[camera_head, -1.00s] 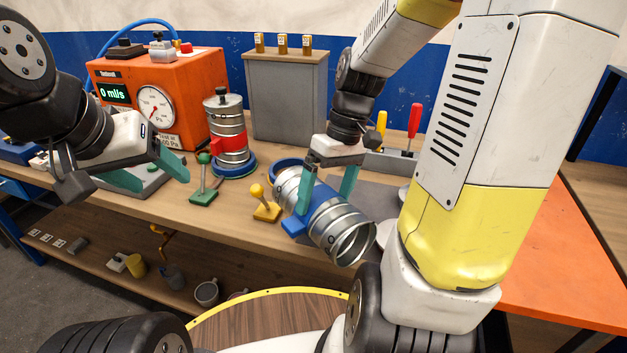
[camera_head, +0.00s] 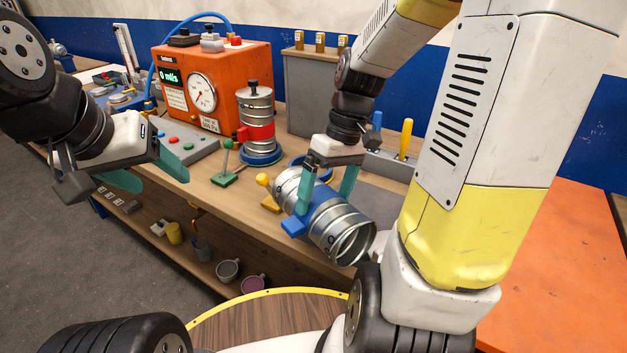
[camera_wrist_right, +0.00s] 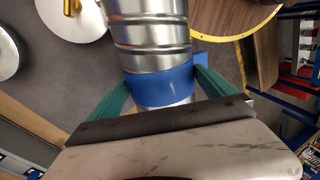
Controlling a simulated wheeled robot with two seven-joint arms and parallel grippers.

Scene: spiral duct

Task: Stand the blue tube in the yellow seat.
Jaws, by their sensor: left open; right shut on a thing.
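The blue tube (camera_head: 345,227) is a ribbed silver duct with a blue band and a blue side tab. It lies tilted, its open end facing the lower right. My right gripper (camera_head: 325,200) is shut on it at the blue band, in front of the bench edge. The right wrist view also shows the tube (camera_wrist_right: 150,35) between the teal fingers. My left gripper (camera_head: 163,184) is open and empty at the left, away from the tube. A yellow piece with a ball knob (camera_head: 263,180) stands behind the tube, partly hidden. I cannot tell whether it belongs to the yellow seat.
A red-banded tube (camera_head: 257,133) stands upright in a blue round base on the bench. Behind it are an orange gauge box (camera_head: 215,85) and a grey cabinet (camera_head: 318,100). A green lever (camera_head: 226,165) stands nearby. Mugs (camera_head: 228,269) sit on the lower shelf.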

